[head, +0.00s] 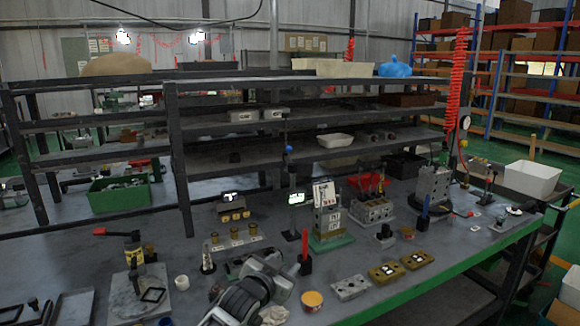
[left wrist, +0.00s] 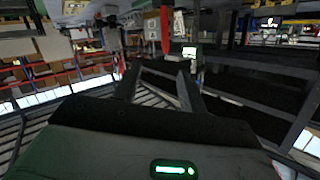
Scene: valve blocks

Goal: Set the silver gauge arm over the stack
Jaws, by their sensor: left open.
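A stack of grey blocks (head: 329,220) with white labels stands on a green base at the middle of the bench in the head view. Just left of it is a thin dark upright stand with a small lit display (head: 296,198); I cannot tell surely whether this carries the silver gauge arm. My left gripper (head: 262,266) is in front and to the left of the stack, low over the bench and apart from the stack. In the left wrist view its two dark fingers (left wrist: 158,78) are spread with nothing between them. My right gripper is not in view.
A red-handled upright (head: 305,252) stands close to my left gripper. Grey ported blocks (head: 371,210), a flat metal block (head: 350,288) and brass blocks (head: 386,274) lie to the right. An orange-rimmed cup (head: 312,299) is near the front. Dark shelving (head: 310,87) rises behind.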

